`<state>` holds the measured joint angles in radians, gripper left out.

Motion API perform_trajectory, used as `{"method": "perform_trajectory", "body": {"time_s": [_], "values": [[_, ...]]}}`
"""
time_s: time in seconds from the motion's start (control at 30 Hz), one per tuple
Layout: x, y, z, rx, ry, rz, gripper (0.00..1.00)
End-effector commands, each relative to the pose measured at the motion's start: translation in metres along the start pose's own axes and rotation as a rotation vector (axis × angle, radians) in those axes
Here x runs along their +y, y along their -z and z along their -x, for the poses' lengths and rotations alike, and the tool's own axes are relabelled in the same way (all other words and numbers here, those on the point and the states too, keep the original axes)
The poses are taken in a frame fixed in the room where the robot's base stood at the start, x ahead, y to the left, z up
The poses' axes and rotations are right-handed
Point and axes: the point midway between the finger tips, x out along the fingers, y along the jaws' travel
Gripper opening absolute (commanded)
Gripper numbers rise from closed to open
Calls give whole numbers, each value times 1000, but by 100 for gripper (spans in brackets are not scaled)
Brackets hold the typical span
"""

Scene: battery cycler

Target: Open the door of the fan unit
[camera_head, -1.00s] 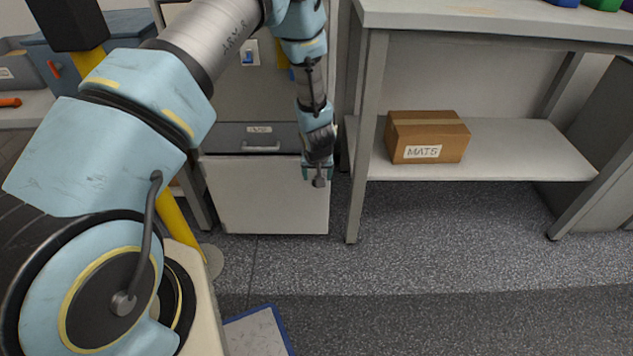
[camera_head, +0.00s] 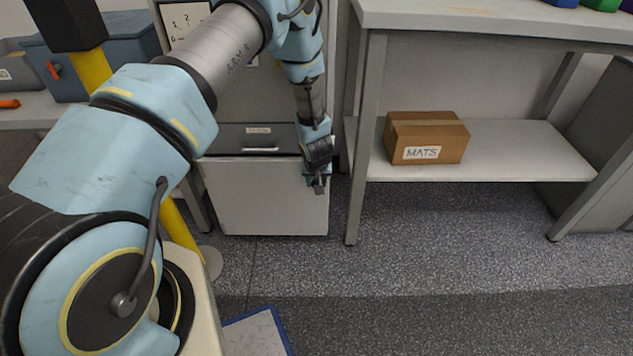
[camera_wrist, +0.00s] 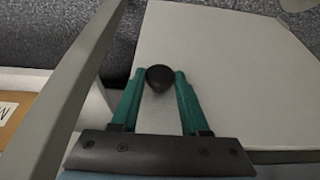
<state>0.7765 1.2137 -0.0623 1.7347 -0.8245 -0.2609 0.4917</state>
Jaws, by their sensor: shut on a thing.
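The fan unit appears to be the grey cabinet with a pale, plain lower door (camera_head: 262,205). In the wrist view the same door (camera_wrist: 225,75) fills the middle and right. A round dark knob (camera_wrist: 159,76) stands on it. My gripper (camera_wrist: 159,74) has its two green fingers on either side of the knob, shut on it. In the head view my gripper (camera_head: 318,184) is at the upper right of the door, and it hides the knob there. I cannot tell whether the door is slightly ajar.
A grey drawer front (camera_head: 258,138) with a handle sits above the door. Right of the cabinet stands a grey workbench (camera_head: 359,150) with a cardboard box marked MATS (camera_head: 427,138) on its lower shelf. Its leg is close to my gripper. The floor (camera_head: 440,270) in front is clear.

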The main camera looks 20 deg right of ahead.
Motion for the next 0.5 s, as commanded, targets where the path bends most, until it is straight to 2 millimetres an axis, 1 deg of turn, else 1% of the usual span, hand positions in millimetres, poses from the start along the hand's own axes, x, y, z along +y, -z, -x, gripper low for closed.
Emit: {"method": "perform_trajectory", "body": {"time_s": [0.03,0.07,0.3,0.5], "values": [[0,0,0,0,0,0,31],[0,0,0,0,0,0,28],[0,0,0,0,0,0,1],[0,0,0,0,0,0,0]]}}
